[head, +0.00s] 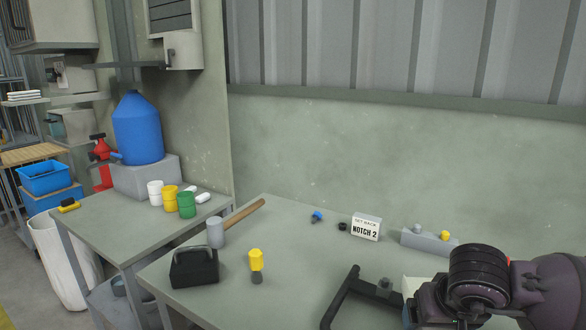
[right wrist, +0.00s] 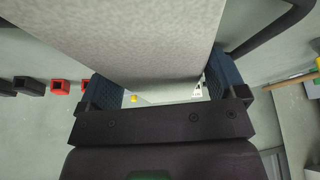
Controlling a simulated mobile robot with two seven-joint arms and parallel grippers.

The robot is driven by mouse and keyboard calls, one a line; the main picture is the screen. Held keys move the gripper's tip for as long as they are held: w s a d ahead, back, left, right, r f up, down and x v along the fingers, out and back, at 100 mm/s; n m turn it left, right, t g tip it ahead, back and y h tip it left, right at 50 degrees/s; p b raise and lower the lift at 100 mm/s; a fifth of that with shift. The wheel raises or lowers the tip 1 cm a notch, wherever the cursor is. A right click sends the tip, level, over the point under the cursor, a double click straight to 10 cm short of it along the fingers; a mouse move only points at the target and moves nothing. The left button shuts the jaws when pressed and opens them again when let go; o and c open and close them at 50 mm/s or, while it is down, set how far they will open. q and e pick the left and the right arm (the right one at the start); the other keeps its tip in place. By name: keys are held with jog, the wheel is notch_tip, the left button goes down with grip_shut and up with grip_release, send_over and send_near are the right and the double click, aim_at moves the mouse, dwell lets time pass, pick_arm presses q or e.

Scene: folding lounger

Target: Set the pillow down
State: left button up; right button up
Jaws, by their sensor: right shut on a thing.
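The pillow (right wrist: 130,35) is a pale grey-beige padded piece between the fingers of my right gripper (right wrist: 165,88) in the right wrist view. It fills the top middle of that view, and its far end is cut off. In the head view a small pale patch by my right gripper (head: 412,300) may be its edge; my arm hides the rest. The lounger's black frame (head: 343,302) shows in part at the bottom of the head view, left of my right gripper. Whether the pillow touches the frame cannot be told. My left gripper is not in view.
The grey bench (head: 215,300) carries a hammer (head: 216,232), a black box (head: 194,267), a yellow-topped bolt (head: 256,265), a "NOTCH 2" sign (head: 366,228) and a grey block with knobs (head: 430,240). A side table (head: 125,222) holds cups and a blue jug (head: 138,130).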

jog(key=shift+n+y, duration=0.3)
jog(key=shift+n, duration=0.4)
jog(key=s+a, duration=0.1)
jog(key=s+a+f+p, duration=0.1)
jog(key=s+a, duration=0.1)
jog(key=a, duration=0.1)
jog(key=shift+s+a+f, duration=0.1)
jog(key=shift+s+f, duration=0.25)
jog(key=shift+s, duration=0.05)
jog(key=shift+s+a+f, duration=0.15)
jog(key=shift+a+f, duration=0.1)
jog(key=shift+a, duration=0.05)
